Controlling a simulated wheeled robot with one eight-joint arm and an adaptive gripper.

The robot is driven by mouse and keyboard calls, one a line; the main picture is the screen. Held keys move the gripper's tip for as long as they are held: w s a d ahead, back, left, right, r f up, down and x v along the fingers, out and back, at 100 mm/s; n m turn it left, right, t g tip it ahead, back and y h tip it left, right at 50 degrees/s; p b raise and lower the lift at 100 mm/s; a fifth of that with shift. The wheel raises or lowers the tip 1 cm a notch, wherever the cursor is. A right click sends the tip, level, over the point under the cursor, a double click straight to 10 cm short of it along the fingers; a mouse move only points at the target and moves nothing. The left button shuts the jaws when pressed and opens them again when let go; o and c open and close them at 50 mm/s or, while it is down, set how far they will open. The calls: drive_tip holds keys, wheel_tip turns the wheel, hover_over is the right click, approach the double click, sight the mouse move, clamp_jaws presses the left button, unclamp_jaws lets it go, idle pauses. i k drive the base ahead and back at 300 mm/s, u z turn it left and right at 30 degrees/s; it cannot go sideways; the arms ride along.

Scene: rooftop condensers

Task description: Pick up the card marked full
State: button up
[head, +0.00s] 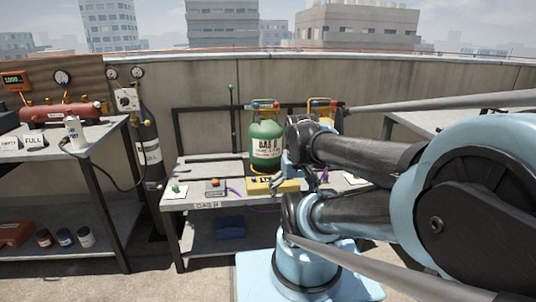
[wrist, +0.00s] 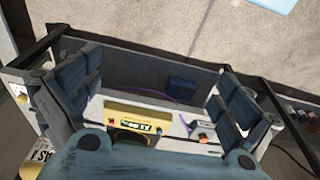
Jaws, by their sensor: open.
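The card marked FULL (head: 34,141) is a small white card on the left bench in the head view, near that bench's front. A similar card marked EMPTY (head: 8,146) is just left of it, cut by the picture's edge. I cannot make out either card in the wrist view. My gripper (wrist: 150,100) is open, its two dark fingers wide apart with nothing between them. It is over the middle bench, far to the right of the FULL card. In the head view my arm partly hides it.
A dark gas cylinder (head: 149,145) stands between the benches. A green cylinder (head: 266,142) stands on the middle bench by a yellow scale (wrist: 138,121).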

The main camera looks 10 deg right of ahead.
sight(36, 140)
drive_tip(key=u, duration=1.9)
drive_tip(key=i, duration=0.6)
drive_tip(key=u, duration=0.5)
drive_tip(key=i, duration=1.75)
drive_tip(key=z, duration=0.15)
